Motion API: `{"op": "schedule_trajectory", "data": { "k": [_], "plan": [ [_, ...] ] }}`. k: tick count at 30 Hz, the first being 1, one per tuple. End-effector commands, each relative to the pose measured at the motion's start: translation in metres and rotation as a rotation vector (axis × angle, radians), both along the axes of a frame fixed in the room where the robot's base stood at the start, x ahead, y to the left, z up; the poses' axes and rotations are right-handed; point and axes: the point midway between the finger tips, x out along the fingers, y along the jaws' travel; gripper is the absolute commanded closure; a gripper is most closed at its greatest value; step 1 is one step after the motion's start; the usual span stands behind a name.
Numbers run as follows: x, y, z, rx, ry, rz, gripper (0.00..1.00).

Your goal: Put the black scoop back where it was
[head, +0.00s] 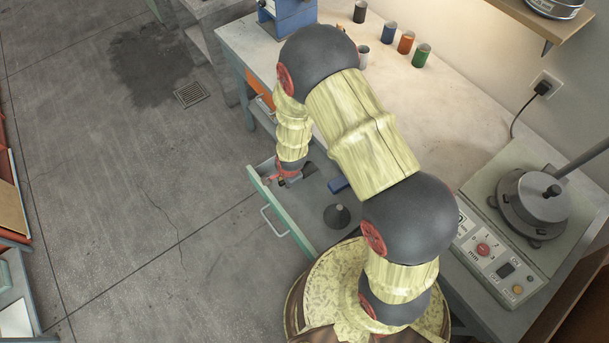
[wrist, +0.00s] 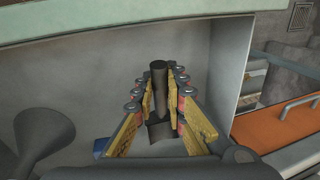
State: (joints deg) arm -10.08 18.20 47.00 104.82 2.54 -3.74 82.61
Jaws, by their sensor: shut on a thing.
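The black scoop (wrist: 158,77) is between the fingers of my gripper (wrist: 160,92) in the wrist view. Its dark round handle stands up between the two yellow fingers, and a wider dark part shows lower down, partly hidden by them. My gripper (head: 284,181) is shut on the scoop and is inside the open drawer (head: 260,186), close to its green front. In the head view the scoop is mostly hidden by my gripper and arm. I cannot tell whether the scoop touches the drawer floor.
A dark funnel (head: 337,215) stands in the drawer, also in the wrist view (wrist: 40,130). A blue thing (head: 338,185) lies near it, partly hidden. Several coloured cans (head: 406,42) stand on the bench.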

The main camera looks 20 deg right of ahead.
Motion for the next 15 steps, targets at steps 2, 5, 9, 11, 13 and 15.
{"op": "schedule_trajectory", "data": {
  "k": [2, 5, 9, 11, 13, 15],
  "plan": [
    [0.0, -0.002, -0.019, -0.001, 0.003, -0.001, 1.0],
    [0.008, -0.02, -0.012, 0.0, -0.001, -0.003, 1.0],
    [0.012, -0.037, -0.012, 0.0, 0.0, -0.003, 1.0],
    [0.013, -0.04, -0.012, 0.0, 0.0, -0.001, 1.0],
    [0.015, -0.043, -0.012, 0.0, -0.001, -0.001, 1.0],
    [0.016, -0.05, -0.012, 0.0, 0.0, -0.002, 1.0]
  ]
}}
